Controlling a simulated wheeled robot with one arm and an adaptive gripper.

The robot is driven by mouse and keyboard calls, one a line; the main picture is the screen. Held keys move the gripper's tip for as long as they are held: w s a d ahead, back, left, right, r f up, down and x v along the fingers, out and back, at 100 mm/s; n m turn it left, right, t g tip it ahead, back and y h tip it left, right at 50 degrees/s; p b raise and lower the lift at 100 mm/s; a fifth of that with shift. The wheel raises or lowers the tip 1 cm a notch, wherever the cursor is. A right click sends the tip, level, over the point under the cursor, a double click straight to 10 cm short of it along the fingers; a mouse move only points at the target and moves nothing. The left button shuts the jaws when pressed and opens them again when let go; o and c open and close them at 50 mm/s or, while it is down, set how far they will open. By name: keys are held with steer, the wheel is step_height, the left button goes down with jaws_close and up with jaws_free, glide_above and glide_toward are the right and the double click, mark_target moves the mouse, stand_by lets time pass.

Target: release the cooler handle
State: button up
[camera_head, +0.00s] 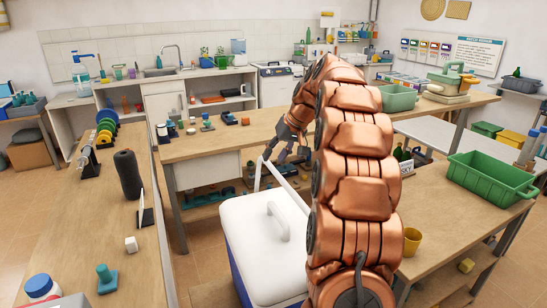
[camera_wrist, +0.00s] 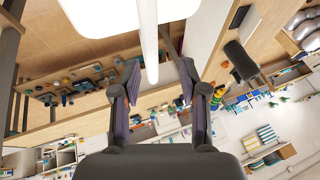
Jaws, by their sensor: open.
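The cooler (camera_head: 255,232) has a white lid and a blue body and stands on the floor at the lower middle of the head view. Its white handle (camera_head: 261,172) stands raised at the far side of the lid. My gripper (camera_head: 285,154) is at the top of the handle, partly hidden behind my copper-coloured arm. In the wrist view the handle (camera_wrist: 149,40) runs down between my two spread fingers (camera_wrist: 158,72), with a visible gap on both sides. The white cooler lid (camera_wrist: 98,14) shows at the top of that view. My arm hides the cooler's right part.
A wooden bench (camera_head: 228,143) lies behind the cooler, with small items on it. A long table (camera_head: 92,215) runs along the left, with a black cylinder (camera_head: 128,174). At the right, a table holds a green crate (camera_head: 492,180) and a yellow mug (camera_head: 412,241).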

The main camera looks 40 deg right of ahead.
steer(key=shift+p+v, duration=0.45)
steer(key=shift+v, duration=2.05)
